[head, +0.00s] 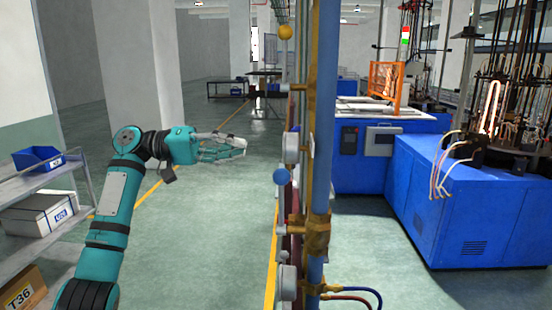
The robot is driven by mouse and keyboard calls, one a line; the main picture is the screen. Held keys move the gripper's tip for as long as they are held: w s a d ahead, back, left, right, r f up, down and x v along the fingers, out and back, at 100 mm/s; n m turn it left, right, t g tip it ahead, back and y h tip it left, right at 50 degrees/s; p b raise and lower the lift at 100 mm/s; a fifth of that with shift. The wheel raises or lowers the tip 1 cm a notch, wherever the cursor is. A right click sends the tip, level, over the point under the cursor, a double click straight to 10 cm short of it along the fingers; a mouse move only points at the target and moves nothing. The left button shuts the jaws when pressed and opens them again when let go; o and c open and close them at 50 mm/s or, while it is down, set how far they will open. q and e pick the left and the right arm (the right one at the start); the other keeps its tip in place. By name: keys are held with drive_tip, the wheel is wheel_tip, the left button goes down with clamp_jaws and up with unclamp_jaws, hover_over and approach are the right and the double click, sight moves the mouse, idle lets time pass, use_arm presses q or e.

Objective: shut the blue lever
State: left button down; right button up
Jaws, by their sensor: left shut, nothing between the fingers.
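A lever with a blue handle (274,87) sticks out to the left from a brass fitting on the upright pipes, high in the head view. It lies about level, and its outer end looks dark. My left gripper (243,146) is below and to the left of this lever, apart from it. Its fingers point right towards the pipes, are shut and hold nothing. My right gripper is not in view.
Upright blue and yellow pipes (321,150) stand just right of my left gripper, with a blue ball (281,176), a yellow ball (285,32) and pale round parts. A grey shelf (75,170) with bins stands at left. Blue machines (478,205) fill the right. Floor between is clear.

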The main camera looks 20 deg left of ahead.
sight(281, 203)
use_arm(q)
drive_tip(key=p+x, duration=0.4)
drive_tip(key=x, duration=0.6)
drive_tip(key=s, duration=0.2)
drive_tip(key=s+f+p, duration=0.1)
drive_tip(key=shift+s+a+f, duration=0.1)
drive_tip(key=shift+s+f, duration=0.05)
drive_tip(key=shift+s, duration=0.25)
